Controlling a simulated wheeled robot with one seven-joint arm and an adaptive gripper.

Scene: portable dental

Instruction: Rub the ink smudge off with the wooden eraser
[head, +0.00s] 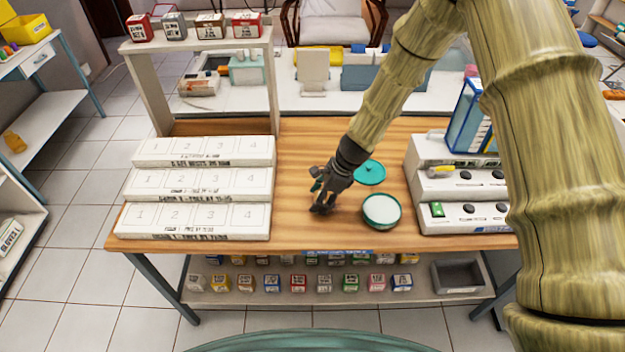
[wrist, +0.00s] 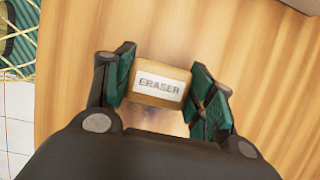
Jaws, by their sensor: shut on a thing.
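In the wrist view, the wooden eraser (wrist: 158,84) is a small tan block with a white label reading ERASER. My gripper (wrist: 163,88) is shut on it, with a green-padded finger on each side. In the head view, my gripper (head: 320,204) reaches down to the middle of the wooden tabletop (head: 300,160), left of a round teal dish. The eraser cannot be made out there. A faint greyish patch shows on the wood just below the eraser in the wrist view. I cannot tell whether it is the ink smudge or a shadow. No other smudge shows clearly.
A white numbered stepped rack (head: 197,185) stands on the left of the table. The teal dish (head: 381,211) and a teal lid (head: 369,173) lie close right of my gripper. A white stepped stand (head: 455,185) is farther right. The tabletop's front centre is clear.

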